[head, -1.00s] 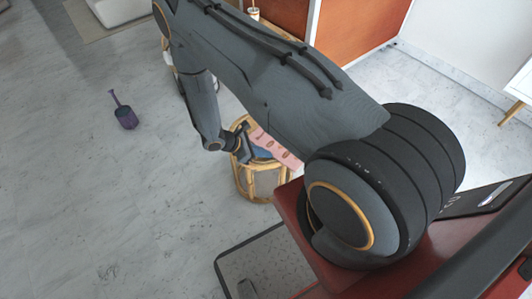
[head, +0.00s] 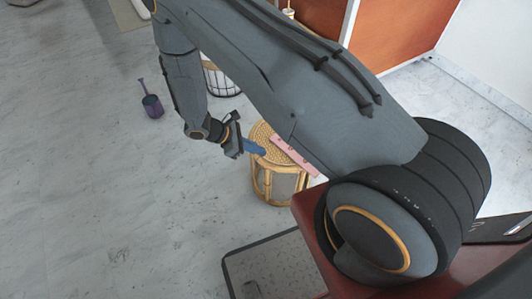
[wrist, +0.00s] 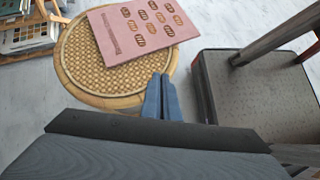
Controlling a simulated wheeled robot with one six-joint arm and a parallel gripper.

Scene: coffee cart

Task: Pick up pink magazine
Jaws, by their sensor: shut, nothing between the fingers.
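The pink magazine (wrist: 142,27) lies flat on the round wicker stool (wrist: 82,62) in the wrist view, its cover printed with several brown shapes. It reaches past the stool's right edge. In the head view the magazine (head: 292,155) is partly hidden behind my arm, on top of the stool (head: 262,135). My gripper (head: 256,149) is at the left side of the stool top, apart from the magazine. In the wrist view the blue fingers (wrist: 162,88) are together and empty, at the stool's rim, short of the magazine's near edge.
A grey-topped, dark-edged platform (wrist: 240,95) stands right of the stool. A stack of books or magazines (wrist: 28,35) is at the left of the wrist view. A purple object (head: 152,104) stands on the floor, which is open at left. A white basket (head: 221,80) is behind my arm.

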